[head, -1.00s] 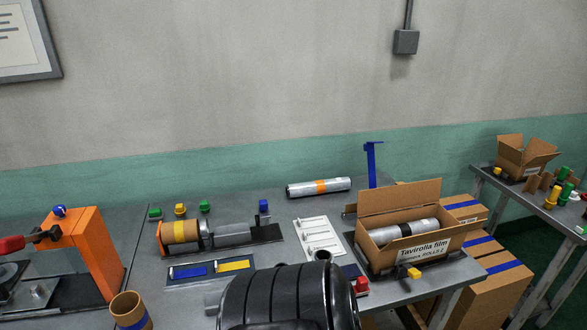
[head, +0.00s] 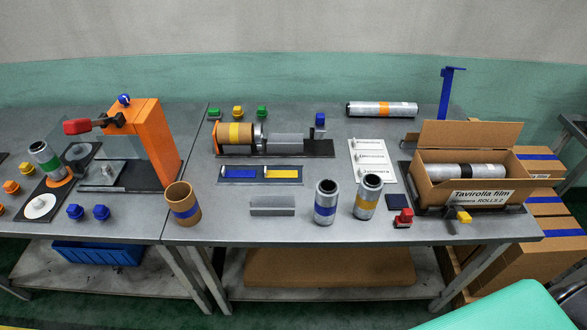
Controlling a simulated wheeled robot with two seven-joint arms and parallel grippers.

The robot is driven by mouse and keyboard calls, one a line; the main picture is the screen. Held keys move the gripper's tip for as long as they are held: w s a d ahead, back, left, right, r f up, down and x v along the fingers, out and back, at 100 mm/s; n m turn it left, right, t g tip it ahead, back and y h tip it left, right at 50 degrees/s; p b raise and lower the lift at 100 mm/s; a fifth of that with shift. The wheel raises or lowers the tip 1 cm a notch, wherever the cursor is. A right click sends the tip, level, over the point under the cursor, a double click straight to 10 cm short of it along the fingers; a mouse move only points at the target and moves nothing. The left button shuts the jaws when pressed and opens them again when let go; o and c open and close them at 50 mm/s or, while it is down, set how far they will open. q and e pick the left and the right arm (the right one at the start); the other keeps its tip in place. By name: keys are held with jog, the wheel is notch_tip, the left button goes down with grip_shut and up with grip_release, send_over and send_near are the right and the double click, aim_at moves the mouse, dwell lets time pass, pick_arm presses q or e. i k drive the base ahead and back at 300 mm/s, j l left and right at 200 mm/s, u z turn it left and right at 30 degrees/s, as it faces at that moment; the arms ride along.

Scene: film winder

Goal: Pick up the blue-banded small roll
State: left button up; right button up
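The blue-banded small roll (head: 325,203) is a silver cylinder with a blue band near its base. It stands upright on the front part of the grey table (head: 245,225). A similar roll with a yellow band (head: 367,197) stands upright just to its right, with a small gap between them. A brown cardboard core with a blue band (head: 184,206) stands further left near the table's front edge. Neither of my grippers shows in the head view.
A film winder (head: 287,145) stands behind the rolls. A small grey block (head: 272,206) lies left of the blue-banded roll. An open carton (head: 464,190) holding a long roll stands at right, with a red knob (head: 403,217) before it. An orange press (head: 150,143) is at left.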

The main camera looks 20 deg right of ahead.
aim_at(325, 199)
jog(key=z, duration=0.8)
